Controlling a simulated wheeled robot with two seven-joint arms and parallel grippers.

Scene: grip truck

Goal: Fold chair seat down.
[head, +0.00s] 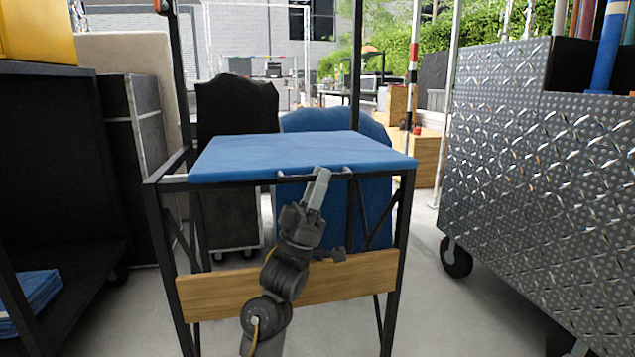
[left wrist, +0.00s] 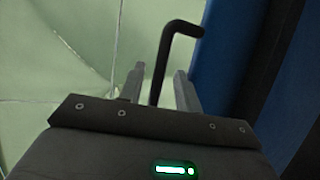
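The chair has a black metal frame (head: 404,215) and a blue seat (head: 300,155). In the head view the seat lies flat, about level, across the top of the frame. A thin handle (head: 295,178) is on its front edge. My left gripper (head: 321,173) is at that edge, by the handle. In the left wrist view the dark bent handle (left wrist: 177,35) passes between the two fingers of my left gripper (left wrist: 160,80). The fingers are apart, with gaps showing beside the bar. A blue surface (left wrist: 225,55) is to the right. My right gripper is not in view.
A wooden board (head: 215,292) crosses the chair frame low down. A diamond-plate cart (head: 530,170) on wheels stands at right, and a dark shelf (head: 60,170) at left. Black and blue covered items (head: 235,115) stand behind the chair. Grey floor (head: 425,290) shows between chair and cart.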

